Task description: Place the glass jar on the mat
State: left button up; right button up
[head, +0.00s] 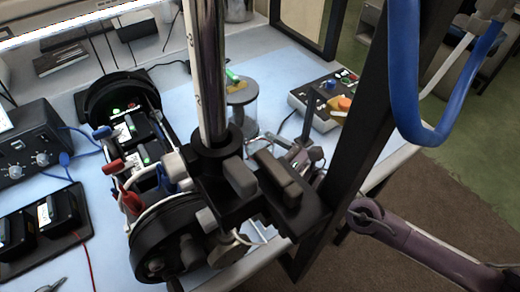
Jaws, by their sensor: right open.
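My left gripper is not in view.
A metal column with a black clamp (285,190) and a slanted dark post (350,135) block the foreground. Black wheeled apparatus (170,235) and instruments fill the left. Bare sheet lies behind the jar.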

jog(key=x, duration=0.2)
jog(key=shift+w+a, duration=0.15)
jog(key=shift+a, duration=0.1)
jog(key=c, duration=1.1)
jog(key=shift+c, duration=0.7)
jog(key=shift+r, duration=0.15)
